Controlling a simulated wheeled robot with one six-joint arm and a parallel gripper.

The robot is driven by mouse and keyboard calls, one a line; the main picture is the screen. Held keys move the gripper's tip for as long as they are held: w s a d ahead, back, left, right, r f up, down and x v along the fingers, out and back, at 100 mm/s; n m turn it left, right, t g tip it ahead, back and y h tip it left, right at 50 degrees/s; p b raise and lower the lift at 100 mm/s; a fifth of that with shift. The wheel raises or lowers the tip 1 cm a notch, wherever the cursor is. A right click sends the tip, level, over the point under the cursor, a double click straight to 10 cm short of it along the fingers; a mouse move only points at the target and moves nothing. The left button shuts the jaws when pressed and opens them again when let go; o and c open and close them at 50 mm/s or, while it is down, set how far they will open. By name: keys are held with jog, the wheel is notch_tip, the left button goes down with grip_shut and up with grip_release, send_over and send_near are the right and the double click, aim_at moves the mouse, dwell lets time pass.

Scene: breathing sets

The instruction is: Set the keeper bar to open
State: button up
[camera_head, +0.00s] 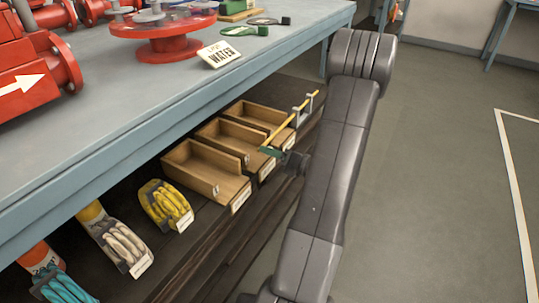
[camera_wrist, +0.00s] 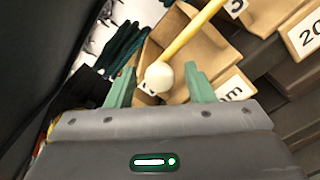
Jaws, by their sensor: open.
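The keeper bar (camera_head: 293,119) is a thin yellow rod slanting across the fronts of the wooden bins on the lower shelf. Its far end is by a grey bracket (camera_head: 309,103). In the wrist view the yellow bar (camera_wrist: 194,33) runs from the upper right down to a pale round knob (camera_wrist: 158,76). My gripper (camera_head: 268,151) is at the bar's near end. Its two green fingers are apart in the wrist view (camera_wrist: 161,84), and the knob shows between them. I cannot tell whether either finger touches it.
Three open wooden bins (camera_head: 202,175) stand in a row under the blue-grey bench (camera_head: 165,95). Gloves (camera_head: 165,205) lie nearer on the shelf. Red pipe fittings (camera_head: 165,45) and a WATER sign (camera_head: 220,54) are on the bench top. The floor (camera_head: 430,180) at right is clear.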

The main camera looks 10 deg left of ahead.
jog(key=shift+w+a, duration=0.15)
jog(key=shift+a, duration=0.3)
